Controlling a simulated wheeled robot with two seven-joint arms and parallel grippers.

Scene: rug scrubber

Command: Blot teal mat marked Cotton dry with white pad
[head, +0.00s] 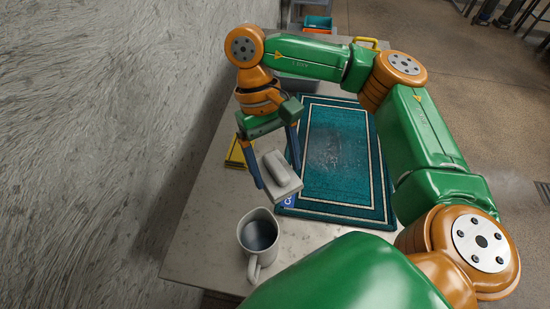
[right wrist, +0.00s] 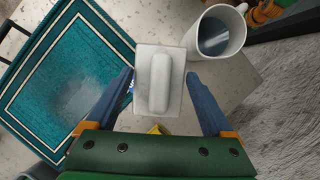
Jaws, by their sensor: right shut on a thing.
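The teal mat (head: 338,208) with pale border lines lies flat on the table, with a paler speckled patch around its middle. A blue tag (head: 288,201) sits at its near left corner, mostly covered, so its word cannot be read. The mat also shows at the left of the right wrist view (right wrist: 45,88). My right gripper (head: 272,176) is shut on the white pad (head: 281,182), a flat plate with a raised grip. The pad is at the mat's near left corner, over the table edge of the mat; its height is unclear. My left gripper is not in view.
A white mug (head: 246,257) with dark liquid stands close to the pad, on the near side. A yellow object (head: 235,154) lies on the table left of the mat. A teal and orange bin (head: 318,24) is at the back. A rough grey wall (head: 110,110) runs along the left.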

